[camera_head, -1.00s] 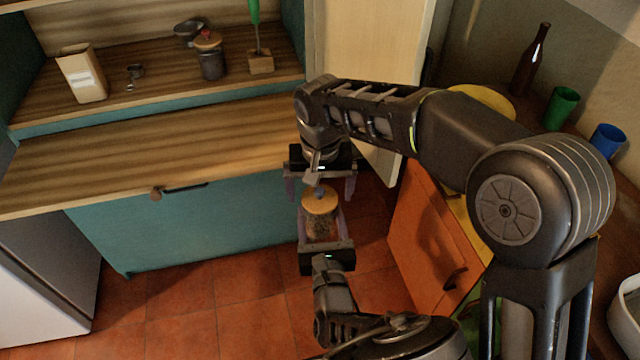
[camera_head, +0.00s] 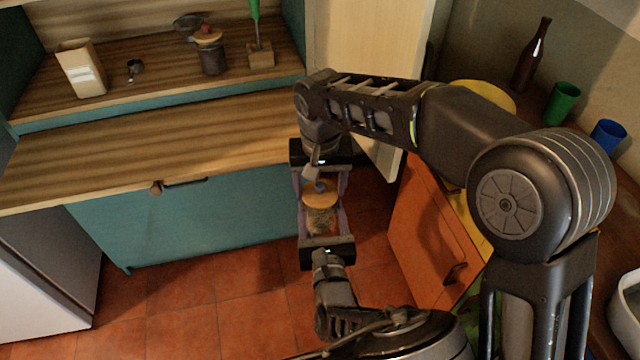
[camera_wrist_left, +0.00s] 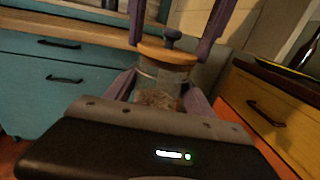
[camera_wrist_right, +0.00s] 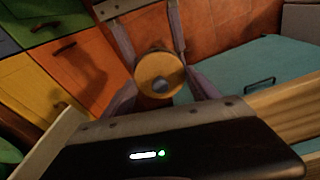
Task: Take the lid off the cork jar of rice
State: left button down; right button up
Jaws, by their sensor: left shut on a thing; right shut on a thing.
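The jar of rice (camera_head: 320,222) is clear glass with pale contents, held upright in the air in front of the counter; its body also shows in the left wrist view (camera_wrist_left: 158,88). Its round cork lid (camera_head: 319,197) has a dark knob and sits at the jar's mouth; I see no clear gap. My left gripper (camera_head: 321,225), from below in the head view, is shut on the jar body. My right gripper (camera_head: 320,190), from the far side, is shut on the lid, with its fingers on both sides. The right wrist view shows the lid's top (camera_wrist_right: 158,72).
The wooden counter (camera_head: 150,150) is largely clear. The shelf above holds a paper bag (camera_head: 82,70), a dark jar with a cork lid (camera_head: 212,58) and a green-handled tool in a block (camera_head: 260,55). An open orange cabinet front (camera_head: 425,230) stands close on the right.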

aim_at(321, 186)
jog(key=shift+c, duration=0.7)
jog(key=shift+r, duration=0.15)
dwell(0.3)
jog(key=shift+r, duration=0.95)
jog(key=shift+r, duration=0.15)
jog(key=shift+r, duration=1.9)
pick_arm(q)
jog(key=shift+r, duration=0.1)
pick_arm(e)
jog(key=shift+d, duration=0.1)
